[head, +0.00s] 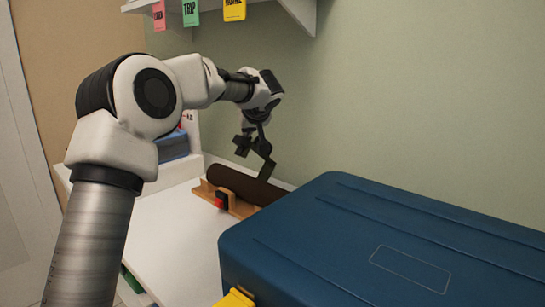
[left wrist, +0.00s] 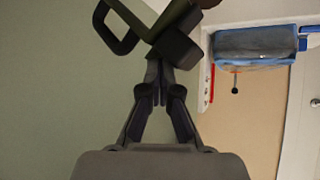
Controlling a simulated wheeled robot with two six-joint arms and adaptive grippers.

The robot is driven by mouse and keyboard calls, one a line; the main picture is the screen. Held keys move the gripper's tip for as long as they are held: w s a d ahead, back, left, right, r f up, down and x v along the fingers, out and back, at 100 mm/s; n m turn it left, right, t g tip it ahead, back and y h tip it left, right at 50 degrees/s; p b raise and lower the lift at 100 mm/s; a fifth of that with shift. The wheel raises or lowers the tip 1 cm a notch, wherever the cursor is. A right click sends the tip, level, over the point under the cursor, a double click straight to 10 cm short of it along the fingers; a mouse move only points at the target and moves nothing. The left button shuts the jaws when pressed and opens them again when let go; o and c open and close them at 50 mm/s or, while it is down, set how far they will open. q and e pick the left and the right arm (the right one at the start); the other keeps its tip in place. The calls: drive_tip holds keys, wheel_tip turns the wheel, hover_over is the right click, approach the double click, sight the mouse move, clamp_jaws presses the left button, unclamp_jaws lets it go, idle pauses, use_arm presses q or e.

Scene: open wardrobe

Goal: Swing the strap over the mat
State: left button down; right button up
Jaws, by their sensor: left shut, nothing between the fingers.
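The mat (head: 240,184) is a dark brown roll lying on a wooden cradle (head: 205,188). A red and black catch (head: 221,201) sits on the cradle's front side. A dark jointed piece, seemingly the strap (head: 266,168), stands up from the mat's far right side. In the left wrist view the strap (left wrist: 176,45) shows close up, with a loop at its end. My left gripper (head: 257,132) is above the mat, at the strap's upper part. In the wrist view its fingers (left wrist: 160,72) are shut, tips against or just beside the strap; contact is unclear. My right gripper is not in view.
A large blue case (head: 400,235) fills the front right, close to the mat. A white shelf board (head: 170,235) is bare left of it. Folded blue cloth (head: 173,147) lies behind my arm. Coloured tags (head: 191,12) hang from the upper shelf.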

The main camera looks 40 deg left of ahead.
use_arm(q)
drive_tip(key=shift+s+f+b, duration=0.15)
drive_tip(key=shift+s+b, duration=0.35)
drive_tip(key=shift+s, duration=0.2)
drive_tip(key=shift+r, duration=0.2)
wheel_tip(320, 180, up, 7)
drive_tip(key=p, duration=0.5)
drive_tip(key=shift+f, duration=0.1)
